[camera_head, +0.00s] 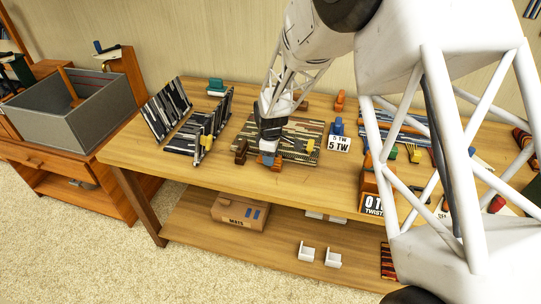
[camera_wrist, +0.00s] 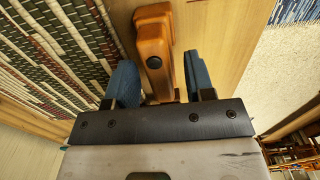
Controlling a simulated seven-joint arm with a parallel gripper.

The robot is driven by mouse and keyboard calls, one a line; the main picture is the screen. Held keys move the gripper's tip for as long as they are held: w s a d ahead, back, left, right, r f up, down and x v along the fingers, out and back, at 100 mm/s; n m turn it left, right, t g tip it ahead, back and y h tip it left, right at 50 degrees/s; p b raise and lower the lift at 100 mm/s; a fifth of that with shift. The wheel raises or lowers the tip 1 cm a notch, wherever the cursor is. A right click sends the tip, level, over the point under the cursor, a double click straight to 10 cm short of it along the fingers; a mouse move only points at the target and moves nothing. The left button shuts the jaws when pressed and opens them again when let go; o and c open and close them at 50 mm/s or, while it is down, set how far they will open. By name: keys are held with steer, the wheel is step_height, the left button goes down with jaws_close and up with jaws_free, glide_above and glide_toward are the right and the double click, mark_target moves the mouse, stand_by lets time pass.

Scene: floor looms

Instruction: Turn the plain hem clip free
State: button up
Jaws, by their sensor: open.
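In the wrist view, a plain orange-brown clip (camera_wrist: 154,22) with one dark screw stands at the edge of a striped woven mat (camera_wrist: 60,50). My gripper (camera_wrist: 160,72) is open, with one blue finger on each side of the clip. The right finger looks close to it; I cannot tell whether either finger touches. In the head view, my gripper (camera_head: 268,160) is low at the front edge of the mat (camera_head: 295,153) and hides most of that clip. A dark brown clip (camera_head: 241,150) stands left of it, and a yellow clip (camera_head: 310,146) to the right.
A folded dark striped piece (camera_head: 168,108) with a yellow clip (camera_head: 207,142) stands at left. A blue weight with a "5 TW" card (camera_head: 339,143) is right of the mat. My arm covers much of the table's right side.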

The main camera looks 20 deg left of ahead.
steer(key=shift+r, duration=3.9)
steer(key=shift+d+r, duration=0.35)
steer(key=s+d+r+m, duration=0.35)
steer(key=d+r, duration=0.25)
steer(key=d, duration=0.2)
steer(key=s+d+r+m+t, duration=0.1)
steer(key=s+d+r+m, duration=0.1)
steer(key=s+d+r, duration=0.4)
steer(key=s+d+r+m, duration=0.3)
steer(key=s+d+r, duration=0.15)
steer(key=d, duration=0.45)
steer(key=s+d+r+m, duration=0.2)
steer(key=s+d+m, duration=0.3)
steer(key=s, duration=0.6)
steer(key=s+d+r+m+t, duration=0.1)
steer(key=s+d+m, duration=0.4)
steer(key=s+d, duration=0.5)
steer(key=shift+s+r+t, duration=0.3)
steer(key=shift+s+r, duration=0.3)
steer(key=shift+s, duration=0.4)
